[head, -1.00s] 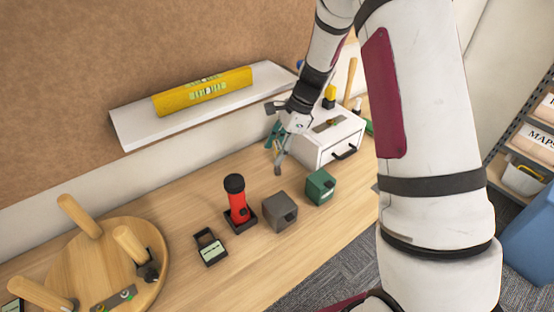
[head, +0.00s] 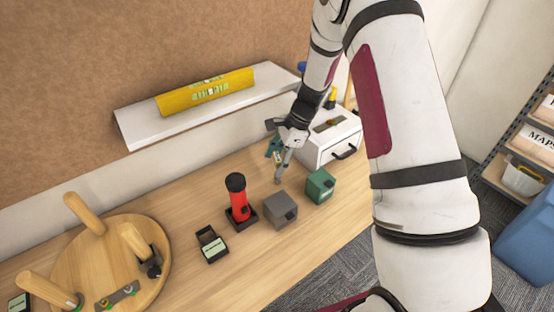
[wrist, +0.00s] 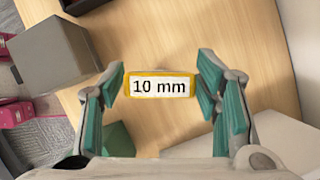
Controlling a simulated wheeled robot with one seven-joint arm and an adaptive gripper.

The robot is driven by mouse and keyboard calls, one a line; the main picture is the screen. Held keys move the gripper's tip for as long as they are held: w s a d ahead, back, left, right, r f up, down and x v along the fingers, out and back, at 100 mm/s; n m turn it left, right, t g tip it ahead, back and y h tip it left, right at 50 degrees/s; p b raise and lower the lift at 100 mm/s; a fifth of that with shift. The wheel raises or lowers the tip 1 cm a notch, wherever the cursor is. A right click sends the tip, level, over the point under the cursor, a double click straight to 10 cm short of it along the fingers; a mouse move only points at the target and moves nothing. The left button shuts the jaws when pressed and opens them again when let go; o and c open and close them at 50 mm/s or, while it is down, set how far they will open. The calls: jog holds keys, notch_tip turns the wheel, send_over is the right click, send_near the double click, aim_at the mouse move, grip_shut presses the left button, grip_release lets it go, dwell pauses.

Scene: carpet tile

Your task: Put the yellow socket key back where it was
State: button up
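A yellow-rimmed piece with a white "10 mm" label (wrist: 160,87), seemingly the yellow socket key, is between my fingers in the wrist view. Its lower part is hidden, and I cannot tell what holds it up. My gripper (wrist: 161,75) is open around it, with a gap on each side between the teal pads and the label. In the head view my gripper (head: 278,162) is low over the wooden bench, left of the white drawer unit. A small yellow bit shows between its fingers there.
The white drawer unit (head: 318,155) stands right of my gripper. A green block (head: 320,186), a grey block (head: 281,210), a red flashlight (head: 238,200) and a small black box (head: 211,245) stand in front. A round stool (head: 90,255) lies left. A shelf (head: 135,126) holds a yellow level (head: 205,92).

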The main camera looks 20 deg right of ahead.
dwell(0.3)
jog(key=b+v, duration=0.2)
jog(key=v, duration=1)
jog(key=s+a+r+n, duration=0.2)
jog(key=s+r+n, duration=0.25)
jog(key=r, duration=0.35)
jog(key=s+a+r+n+t+h, duration=0.1)
jog(key=s+r+n, duration=0.2)
jog(key=s, duration=0.4)
jog(key=s+r+n+t+h, duration=0.2)
jog(key=s+r+n, duration=0.1)
jog(key=s+n, duration=0.3)
jog(key=s+a+r+n+t+h, duration=0.1)
jog(key=s+r+n, duration=0.3)
jog(key=s, duration=0.6)
jog(key=shift+a+n+t+h, duration=0.3)
jog(key=shift+n+t, duration=0.2)
jog(key=shift+n, duration=0.15)
jog(key=shift+s+r, duration=0.1)
jog(key=shift+r, duration=0.05)
